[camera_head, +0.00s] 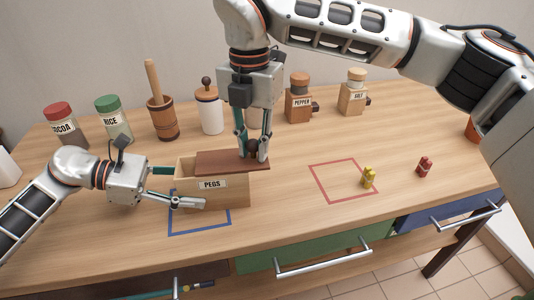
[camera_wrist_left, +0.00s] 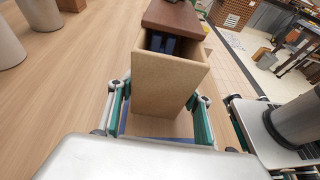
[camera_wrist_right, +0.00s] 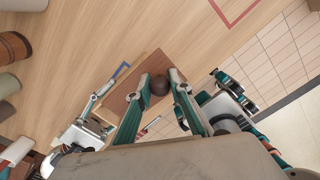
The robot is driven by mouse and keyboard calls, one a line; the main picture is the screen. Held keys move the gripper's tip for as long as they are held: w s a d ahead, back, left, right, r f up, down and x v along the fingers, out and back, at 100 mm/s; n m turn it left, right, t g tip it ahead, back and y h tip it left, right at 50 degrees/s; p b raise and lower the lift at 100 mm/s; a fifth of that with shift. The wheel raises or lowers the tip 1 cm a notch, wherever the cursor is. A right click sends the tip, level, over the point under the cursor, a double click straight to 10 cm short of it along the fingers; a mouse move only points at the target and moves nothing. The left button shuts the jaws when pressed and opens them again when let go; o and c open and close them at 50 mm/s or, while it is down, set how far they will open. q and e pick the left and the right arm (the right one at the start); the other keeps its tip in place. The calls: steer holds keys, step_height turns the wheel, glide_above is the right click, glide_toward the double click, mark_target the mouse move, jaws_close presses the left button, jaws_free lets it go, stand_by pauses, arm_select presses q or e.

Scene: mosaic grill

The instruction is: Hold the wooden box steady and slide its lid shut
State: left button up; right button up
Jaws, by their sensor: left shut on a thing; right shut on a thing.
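The wooden box (camera_head: 235,193), labelled PEGS, stands on the table and partly covers a blue outlined square (camera_head: 207,231). Its brown lid (camera_head: 212,161) covers most of the top, with a gap at the left end. The left wrist view shows the box's end wall (camera_wrist_left: 168,85), and dark blue things (camera_wrist_left: 163,44) inside through the gap. My left gripper (camera_head: 186,187) is shut on the box's left end, one finger on each side. My right gripper (camera_head: 254,156) points down and is shut on the lid's dark round knob (camera_wrist_right: 159,85).
A red outlined square (camera_head: 343,180) with a yellow figure (camera_head: 369,177) lies to the right, and a red figure (camera_head: 425,166) stands beyond it. Jars and grinders, including the pepper grinder (camera_head: 299,98), line the back. Drawers with handles (camera_head: 323,260) are in front.

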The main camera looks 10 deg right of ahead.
mark_target(233, 159)
steer(key=shift+w+a, duration=0.15)
steer(key=shift+a, duration=1)
steer(key=shift+w+a, duration=0.1)
steer(key=shift+a, duration=1)
steer(key=o, duration=1.1)
steer(key=shift+o, duration=0.2)
steer(key=shift+r, duration=3.5)
